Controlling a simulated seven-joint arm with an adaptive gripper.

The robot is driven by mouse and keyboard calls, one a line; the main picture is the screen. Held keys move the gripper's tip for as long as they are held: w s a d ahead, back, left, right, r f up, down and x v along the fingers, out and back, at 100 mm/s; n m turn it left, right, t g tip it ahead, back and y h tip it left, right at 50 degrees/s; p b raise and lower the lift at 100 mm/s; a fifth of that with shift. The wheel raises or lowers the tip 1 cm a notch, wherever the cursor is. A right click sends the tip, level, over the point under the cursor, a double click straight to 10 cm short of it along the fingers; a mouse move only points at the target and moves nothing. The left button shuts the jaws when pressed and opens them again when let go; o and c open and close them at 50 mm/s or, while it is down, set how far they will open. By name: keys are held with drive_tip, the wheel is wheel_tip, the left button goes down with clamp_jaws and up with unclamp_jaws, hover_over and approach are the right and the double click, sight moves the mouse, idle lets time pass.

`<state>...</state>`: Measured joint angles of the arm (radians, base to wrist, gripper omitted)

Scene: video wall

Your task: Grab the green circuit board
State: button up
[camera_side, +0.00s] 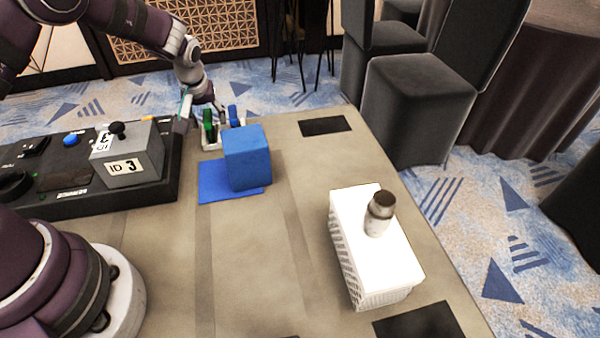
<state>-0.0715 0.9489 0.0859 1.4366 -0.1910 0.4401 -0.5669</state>
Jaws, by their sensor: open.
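A small green upright piece (208,127), which looks like the green circuit board, stands in a small white holder (211,143) at the table's far side. A blue upright piece (234,115) stands to its right in the same holder. My gripper (202,112) is open and hangs down right at the green piece, with its fingers apart around or just behind it. I cannot tell if the fingers touch it. The blue box in front hides part of the holder.
A blue box (247,158) stands on a blue mat (215,187) just in front of the holder. A black console with a grey ID 3 box (130,160) is at the left. A white basket (380,250) with a bottle on top (380,213) stands at the right. The table's middle is clear.

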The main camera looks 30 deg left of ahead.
drive_tip(key=shift+c, duration=0.4)
clamp_jaws()
drive_tip(key=shift+r, duration=0.15)
